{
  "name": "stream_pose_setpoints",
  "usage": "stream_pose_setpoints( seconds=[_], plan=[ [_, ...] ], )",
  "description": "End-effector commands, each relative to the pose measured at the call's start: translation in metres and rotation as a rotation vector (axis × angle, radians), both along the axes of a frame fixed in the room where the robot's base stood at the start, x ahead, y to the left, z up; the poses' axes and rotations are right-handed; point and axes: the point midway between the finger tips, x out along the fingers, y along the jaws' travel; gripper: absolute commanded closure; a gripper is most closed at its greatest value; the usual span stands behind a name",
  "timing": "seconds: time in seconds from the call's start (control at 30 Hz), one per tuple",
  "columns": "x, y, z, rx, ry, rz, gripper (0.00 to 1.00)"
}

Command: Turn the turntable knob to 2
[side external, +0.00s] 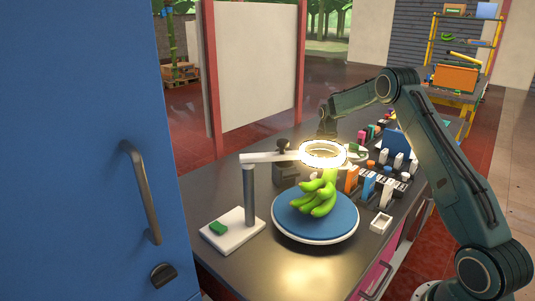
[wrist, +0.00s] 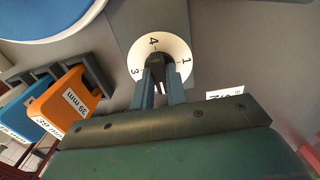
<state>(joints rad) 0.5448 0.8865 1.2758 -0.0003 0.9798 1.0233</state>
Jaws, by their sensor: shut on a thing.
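In the wrist view, a white round dial (wrist: 177,48) shows the numbers 4, 1 and 3. The 2 does not show; the lower part of the dial is covered by my gripper. A black knob (wrist: 155,61) stands at the dial's middle, and its visible end points up toward the 4. My gripper (wrist: 160,75) is shut on the knob, one finger on each side. The turntable (side external: 284,225) has a blue top and a white rim, with a bunch of green bananas (side external: 318,197) on it. In the side view the knob is hidden.
A lit ring lamp (side external: 302,154) on a white stand reaches over the turntable. Orange (wrist: 72,97) and blue labelled blocks sit in dark holders left of the dial. A blue cabinet (side external: 80,150) fills the left.

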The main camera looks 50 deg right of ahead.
Motion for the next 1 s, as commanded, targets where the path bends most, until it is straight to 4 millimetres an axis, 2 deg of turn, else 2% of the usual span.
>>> stream_pose_setpoints(
  seconds=[0.33, 0.37, 0.47, 0.8, 1.0],
  plan=[
    [0.0006, -0.0007, 0.0016, -0.002, -0.003, -0.004, 1.0],
    [0.0006, -0.0007, 0.0017, -0.002, -0.003, -0.004, 0.84],
    [0.0005, -0.0006, 0.0014, -0.002, -0.002, -0.004, 0.64],
    [0.0002, -0.0003, 0.0012, -0.001, -0.001, -0.003, 0.64],
    [0.0007, -0.0005, 0.0102, -0.002, -0.003, -0.003, 0.64]
  ],
)
